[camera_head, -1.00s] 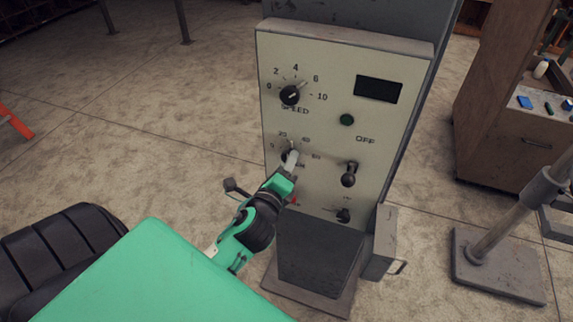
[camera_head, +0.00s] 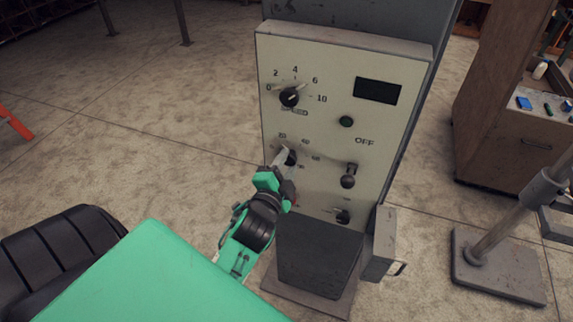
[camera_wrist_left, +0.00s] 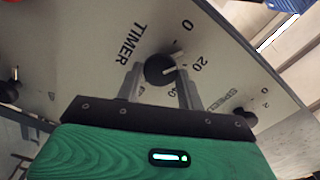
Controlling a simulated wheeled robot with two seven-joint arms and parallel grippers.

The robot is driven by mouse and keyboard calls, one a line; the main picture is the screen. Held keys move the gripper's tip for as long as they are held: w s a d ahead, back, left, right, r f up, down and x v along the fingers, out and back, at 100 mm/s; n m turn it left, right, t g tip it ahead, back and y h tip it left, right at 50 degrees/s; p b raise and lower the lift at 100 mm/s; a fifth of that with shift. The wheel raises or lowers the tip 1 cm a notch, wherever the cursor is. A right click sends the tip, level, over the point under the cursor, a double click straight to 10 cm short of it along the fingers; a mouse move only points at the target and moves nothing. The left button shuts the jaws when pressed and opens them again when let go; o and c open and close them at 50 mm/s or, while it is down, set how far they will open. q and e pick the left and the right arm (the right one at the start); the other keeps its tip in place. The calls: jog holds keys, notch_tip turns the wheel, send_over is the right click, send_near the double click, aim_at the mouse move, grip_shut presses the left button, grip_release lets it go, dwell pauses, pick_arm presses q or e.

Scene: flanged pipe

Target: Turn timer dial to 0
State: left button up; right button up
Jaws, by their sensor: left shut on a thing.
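The timer dial (camera_head: 291,157) is a round black knob on the cream control panel (camera_head: 330,120), below the speed dial. My left gripper (camera_head: 284,158) is shut on it, partly hiding the dial and its scale in the head view. In the left wrist view, the dial (camera_wrist_left: 160,70) sits between the two grey fingers of my left gripper (camera_wrist_left: 159,76), beside the word TIMER. Its white line seems to point near 20, with 0 farther round the scale. My right gripper is not in view.
A grey box (camera_head: 385,243) sits at the panel's lower right.

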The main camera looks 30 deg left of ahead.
pick_arm(q)
jog(key=n, duration=0.4)
jog(key=shift+n+p, duration=0.35)
jog(key=shift+n, duration=0.55)
jog(key=o, duration=1)
